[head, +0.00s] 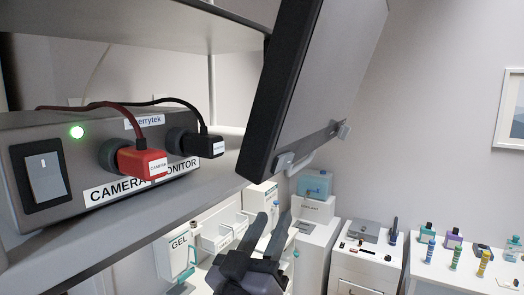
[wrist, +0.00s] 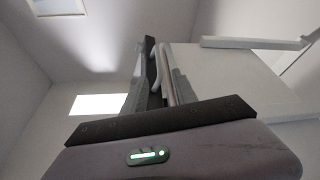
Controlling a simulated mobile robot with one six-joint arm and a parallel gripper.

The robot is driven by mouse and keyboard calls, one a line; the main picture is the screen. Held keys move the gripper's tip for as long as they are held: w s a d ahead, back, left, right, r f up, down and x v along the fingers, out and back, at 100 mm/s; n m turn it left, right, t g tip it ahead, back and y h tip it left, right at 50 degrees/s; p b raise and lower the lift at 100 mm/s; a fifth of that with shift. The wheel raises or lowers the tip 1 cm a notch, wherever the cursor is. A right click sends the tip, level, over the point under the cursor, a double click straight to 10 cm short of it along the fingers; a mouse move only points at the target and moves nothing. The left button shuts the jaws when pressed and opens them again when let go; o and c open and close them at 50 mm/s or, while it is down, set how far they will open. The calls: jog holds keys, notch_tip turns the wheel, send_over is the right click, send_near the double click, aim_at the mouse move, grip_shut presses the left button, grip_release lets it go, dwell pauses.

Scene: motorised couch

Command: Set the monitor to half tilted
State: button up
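The monitor (head: 325,70) hangs at upper centre in the head view, a grey panel with a thick black edge. It leans strongly, its lower end toward the left. A pale handle (head: 300,160) is fixed by brackets along its lower edge. My gripper (head: 273,216) is below the handle, its two dark fingers pointing up and apart, with no contact visible in the head view. In the wrist view my gripper (wrist: 158,60) has a pale bar (wrist: 166,78) showing between its fingers; I cannot tell whether this is the handle.
A grey control box (head: 120,160) with a lit green lamp, a switch and red and black plugs stands on a shelf at left. Gel and white bins (head: 220,238) sit below. White cabinets (head: 365,265) with bottles stand at right. The space right of the monitor looks clear.

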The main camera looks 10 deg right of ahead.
aim_at(300, 163)
jog(key=p+x, duration=0.2)
jog(key=x, duration=0.6)
jog(key=p+x, duration=0.3)
jog(key=x, duration=0.6)
jog(key=shift+s+d+r+p, duration=0.1)
jog(key=shift+d+r+p, duration=0.05)
jog(key=shift+r+p, duration=0.15)
jog(key=shift+c, duration=0.2)
grip_shut()
